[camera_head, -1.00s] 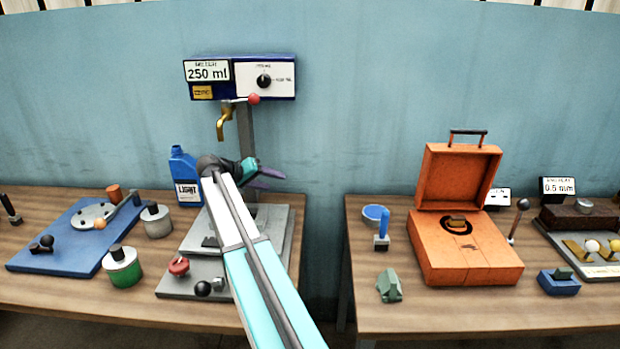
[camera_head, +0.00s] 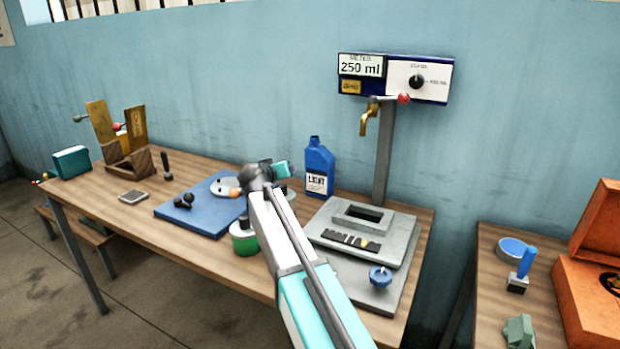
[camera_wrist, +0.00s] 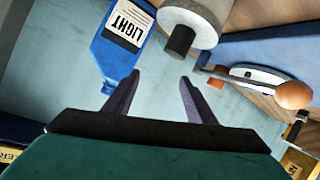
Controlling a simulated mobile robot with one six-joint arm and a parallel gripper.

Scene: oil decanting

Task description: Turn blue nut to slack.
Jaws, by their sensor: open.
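The blue nut (camera_head: 380,276) is a lobed knob on the front right of the grey machine base (camera_head: 405,255). Its thread is too small to make out. My gripper (camera_head: 293,171) is up and to the left of the nut, beside the blue LIGHT bottle (camera_head: 319,168) in the head view. In the wrist view my gripper (camera_wrist: 153,90) shows two separated purple fingers with nothing between them. The nut is not in the wrist view. My arm hides the left front of the machine base.
A brass tap (camera_head: 369,119) hangs above the base under the 250 ml meter (camera_head: 361,66). A blue board (camera_head: 190,215) and a green-banded jar (camera_head: 244,240) lie left of my arm. An orange case (camera_head: 597,240) stands on the right table, across a gap.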

